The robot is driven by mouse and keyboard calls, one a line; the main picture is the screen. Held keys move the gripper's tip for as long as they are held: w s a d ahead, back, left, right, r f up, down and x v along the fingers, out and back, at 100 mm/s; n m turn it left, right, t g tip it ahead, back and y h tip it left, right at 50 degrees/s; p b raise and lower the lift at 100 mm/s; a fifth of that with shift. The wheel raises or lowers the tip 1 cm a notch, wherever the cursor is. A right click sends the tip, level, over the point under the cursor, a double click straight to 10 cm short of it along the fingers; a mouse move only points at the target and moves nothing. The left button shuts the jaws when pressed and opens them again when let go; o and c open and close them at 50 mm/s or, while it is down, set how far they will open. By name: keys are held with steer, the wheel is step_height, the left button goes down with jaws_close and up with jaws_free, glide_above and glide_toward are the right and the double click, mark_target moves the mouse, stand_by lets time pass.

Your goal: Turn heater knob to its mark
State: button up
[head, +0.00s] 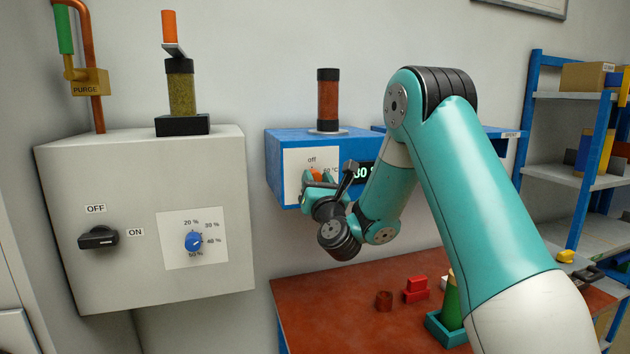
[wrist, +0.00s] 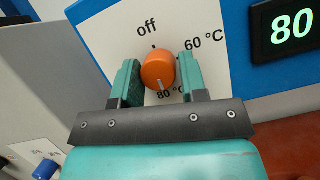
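The orange heater knob (wrist: 157,68) is on a white dial plate with "off", "60 °C" and "80 °C" marks. Its white pointer line points down toward "80 °C". My gripper (wrist: 161,62) has one finger on each side of the knob. A narrow gap shows at the right finger; the left finger looks very close to the knob, and contact there is unclear. In the head view the knob (head: 317,174) is partly hidden by my gripper (head: 318,181), at the front of the blue heater box (head: 290,143).
A display (wrist: 291,27) beside the dial reads 80. A grey cabinet (head: 140,270) with a black switch (head: 98,238) and a blue percent knob (head: 193,241) stands at the left. A red-brown table (head: 330,310) with small parts lies below; a blue shelf (head: 580,185) stands at the right.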

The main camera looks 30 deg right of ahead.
steer(key=c, duration=0.5)
steer(key=shift+o, duration=0.2)
